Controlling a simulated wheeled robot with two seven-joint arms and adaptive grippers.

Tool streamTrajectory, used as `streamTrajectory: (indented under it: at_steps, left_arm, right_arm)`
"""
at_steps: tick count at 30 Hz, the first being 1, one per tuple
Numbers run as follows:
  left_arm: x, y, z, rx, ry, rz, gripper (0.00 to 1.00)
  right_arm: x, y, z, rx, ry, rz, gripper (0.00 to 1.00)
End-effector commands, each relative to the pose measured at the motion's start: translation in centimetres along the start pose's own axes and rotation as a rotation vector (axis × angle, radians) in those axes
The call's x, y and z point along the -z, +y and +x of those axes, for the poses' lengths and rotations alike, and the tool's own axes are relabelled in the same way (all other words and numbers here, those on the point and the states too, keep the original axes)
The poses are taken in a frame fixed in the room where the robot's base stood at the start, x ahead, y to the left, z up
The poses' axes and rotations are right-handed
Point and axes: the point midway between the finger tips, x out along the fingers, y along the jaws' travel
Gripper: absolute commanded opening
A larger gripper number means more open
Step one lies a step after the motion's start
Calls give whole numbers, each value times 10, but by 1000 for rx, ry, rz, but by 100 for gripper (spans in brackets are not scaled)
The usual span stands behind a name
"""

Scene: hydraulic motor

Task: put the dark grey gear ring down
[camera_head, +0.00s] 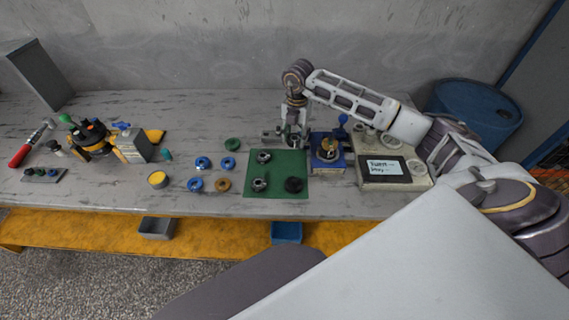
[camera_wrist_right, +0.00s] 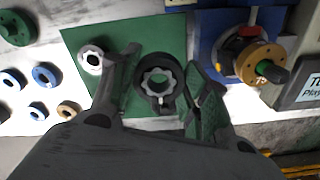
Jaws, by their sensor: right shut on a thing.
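My right gripper (camera_head: 293,142) is over the back right part of the green mat (camera_head: 277,171). In the wrist view the gripper (camera_wrist_right: 161,62) is shut on the dark grey gear ring (camera_wrist_right: 145,93), which lies flat between the fingers. Its inner edge looks silver and toothed, with green showing through the hole. I cannot tell whether it touches the mat. In the head view the held ring is too small to make out clearly. My left gripper is not in view.
Two silver gear parts (camera_head: 264,156) (camera_head: 260,185) and a black ring (camera_head: 293,185) lie on the mat. A blue fixture (camera_head: 328,152) stands close to its right. A screen device (camera_head: 385,168) is further right. Blue rings (camera_head: 203,163) lie to the left.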

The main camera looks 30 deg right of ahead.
Motion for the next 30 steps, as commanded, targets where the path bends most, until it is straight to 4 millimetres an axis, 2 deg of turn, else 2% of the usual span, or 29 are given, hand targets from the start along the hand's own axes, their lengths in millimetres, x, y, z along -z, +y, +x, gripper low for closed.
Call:
streamTrajectory:
  at_steps: [11, 23, 30]
  left_arm:
    - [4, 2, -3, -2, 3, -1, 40]
    - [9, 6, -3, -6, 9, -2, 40]
    - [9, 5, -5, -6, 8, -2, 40]
  right_arm:
    - [0, 0, 40, 0, 0, 1, 12]
    - [0, 0, 44, 0, 0, 0, 12]
    - [1, 0, 62, 0, 2, 0, 12]
